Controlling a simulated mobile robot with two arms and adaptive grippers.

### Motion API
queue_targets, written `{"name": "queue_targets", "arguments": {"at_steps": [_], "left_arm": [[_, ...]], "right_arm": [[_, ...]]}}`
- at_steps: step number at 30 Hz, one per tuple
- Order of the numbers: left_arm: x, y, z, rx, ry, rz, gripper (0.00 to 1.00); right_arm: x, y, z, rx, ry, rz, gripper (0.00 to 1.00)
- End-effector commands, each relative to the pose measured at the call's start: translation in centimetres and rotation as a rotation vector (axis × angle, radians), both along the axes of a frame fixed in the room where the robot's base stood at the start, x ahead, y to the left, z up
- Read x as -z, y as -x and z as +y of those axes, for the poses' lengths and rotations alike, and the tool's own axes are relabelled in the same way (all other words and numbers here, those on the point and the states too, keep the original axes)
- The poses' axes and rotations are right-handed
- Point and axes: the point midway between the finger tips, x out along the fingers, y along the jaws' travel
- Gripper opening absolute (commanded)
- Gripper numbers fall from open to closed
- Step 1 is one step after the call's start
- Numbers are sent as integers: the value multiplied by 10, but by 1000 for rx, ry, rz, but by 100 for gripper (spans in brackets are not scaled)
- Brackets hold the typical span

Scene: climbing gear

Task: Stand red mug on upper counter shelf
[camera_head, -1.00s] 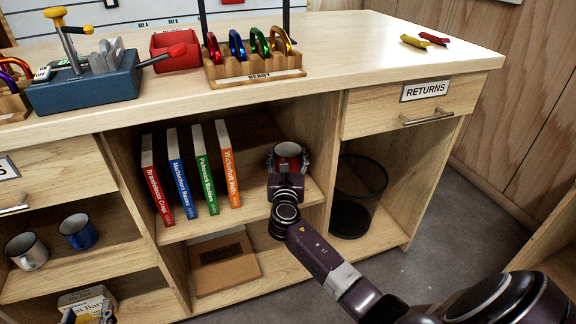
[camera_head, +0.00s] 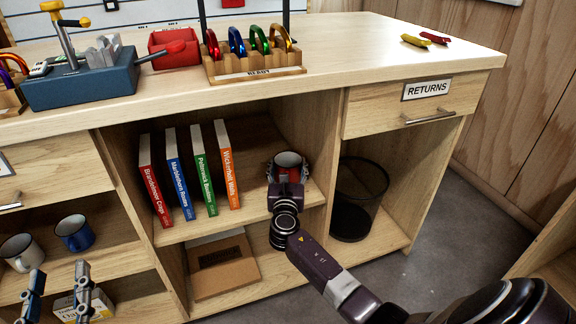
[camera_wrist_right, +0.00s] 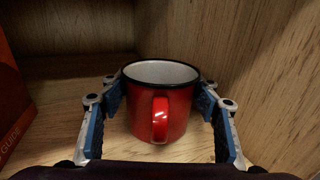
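The red mug (camera_head: 288,168) stands upright on the upper shelf (camera_head: 262,208) of the counter's middle bay, right of the books. In the right wrist view the mug (camera_wrist_right: 175,112) shows its white inside, dark rim and handle towards me. My right gripper (camera_head: 288,178) is at the mug, with one finger on each side; in the wrist view its fingers (camera_wrist_right: 160,98) look spread, with narrow gaps beside the mug. Contact at the far fingertips is hard to tell. My left gripper (camera_head: 58,282) is open and empty at the bottom left.
Several upright books (camera_head: 190,175) stand left of the mug, and the bay's wooden side wall is close on its right. A cardboard box (camera_head: 223,268) lies below. A wire bin (camera_head: 358,200) stands right. A white mug (camera_head: 20,252) and blue mug (camera_head: 74,232) sit left, above an oat-bar box (camera_head: 66,305).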

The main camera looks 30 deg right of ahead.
Motion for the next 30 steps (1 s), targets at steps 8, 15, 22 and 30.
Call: {"name": "queue_targets", "arguments": {"at_steps": [8, 15, 22, 30], "left_arm": [[0, 0, 0, 0, 0, -1, 40], [1, 0, 0, 0, -2, 7, 40], [34, -3, 3, -8, -42, 162, 40], [95, 7, 15, -26, -112, 436, 40]], "right_arm": [[0, 0, 0, 0, 0, 0, 74], [-2, 0, 0, 0, 0, 0, 74], [-3, 16, 12, -2, 0, 1, 74], [-4, 51, 37, -2, -1, 2, 74]]}}
